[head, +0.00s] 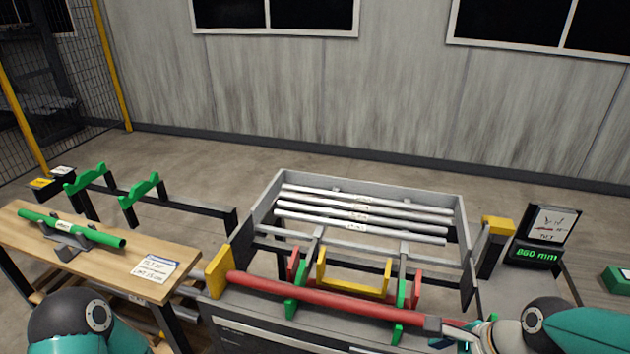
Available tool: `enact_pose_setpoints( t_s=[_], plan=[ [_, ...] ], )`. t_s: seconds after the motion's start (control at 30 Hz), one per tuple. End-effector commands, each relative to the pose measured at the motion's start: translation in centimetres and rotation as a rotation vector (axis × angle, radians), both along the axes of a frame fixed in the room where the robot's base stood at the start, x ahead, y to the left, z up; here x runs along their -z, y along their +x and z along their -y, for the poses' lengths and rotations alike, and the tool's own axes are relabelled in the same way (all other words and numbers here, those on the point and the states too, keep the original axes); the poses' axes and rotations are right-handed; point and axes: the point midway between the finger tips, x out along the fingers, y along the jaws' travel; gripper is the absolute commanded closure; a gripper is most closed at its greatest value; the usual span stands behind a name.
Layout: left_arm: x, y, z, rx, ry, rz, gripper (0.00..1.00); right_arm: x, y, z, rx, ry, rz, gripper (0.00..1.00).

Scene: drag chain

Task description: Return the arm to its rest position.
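My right arm comes in from the lower right. What looks like its gripper (462,331) is at the right end of a long red bar (330,300), and I cannot tell whether it touches or grips it. My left arm (75,318) shows as a dark and teal joint at the lower left, in front of the wooden table. Its gripper is not visible.
The red bar lies along the front of a grey rack (462,200) with several pale rods (350,213). A yellow block (218,271) stands at its left end. A green tube (70,229) rests on the wooden table (25,235). A display (537,255) reads 860 mm.

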Motion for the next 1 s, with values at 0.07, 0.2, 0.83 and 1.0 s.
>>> enact_pose_setpoints(
  t_s=[0.07, 0.2, 0.83, 1.0],
  plan=[
    [0.0, 0.0, 0.0, 0.0, 0.0, 0.0, 1.0, 0.9, -0.2, -0.1, -0.003, 0.003, -0.027, 0.39],
    [0.0, 0.0, 0.0, 0.0, 0.0, 0.001, 1.0, 3.2, -0.7, -0.7, -0.018, 0.011, -0.095, 0.39],
    [0.0, 0.0, 0.0, 0.0, 0.0, 0.0, 1.0, 22.2, -10.5, -7.1, -0.508, 0.04, -0.342, 0.39],
    [0.0, 0.0, 0.0, 0.0, 0.0, 0.0, 1.0, 27.2, -13.4, -9.1, -0.947, 0.007, -0.128, 0.39]
  ],
)
